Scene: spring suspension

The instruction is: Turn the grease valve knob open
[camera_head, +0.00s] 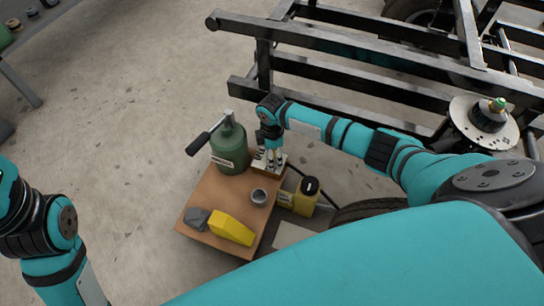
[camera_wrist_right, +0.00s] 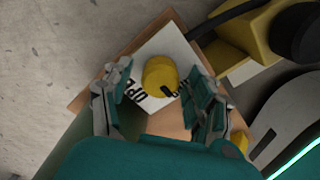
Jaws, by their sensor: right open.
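The grease valve knob (camera_wrist_right: 158,74) is a round yellow knob with a dark mark at its lower right edge. It sits on a white plate (camera_wrist_right: 172,45) with black lettering, partly covered by the knob and fingers. My right gripper (camera_wrist_right: 159,80) is open, with one finger on each side of the knob and visible gaps between. In the head view my right gripper (camera_head: 269,158) points down over the plate at the table's back corner, and the knob is mostly hidden there. My left arm shows at the left edge, but its gripper is out of view.
A green canister (camera_head: 229,149) with a lever stands left of the gripper on the small wooden table (camera_head: 212,190). A grey cup (camera_head: 258,197) and a yellow-and-grey object (camera_head: 231,229) are nearer. A yellow container (camera_head: 305,203) stands right, a black frame (camera_head: 330,80) behind.

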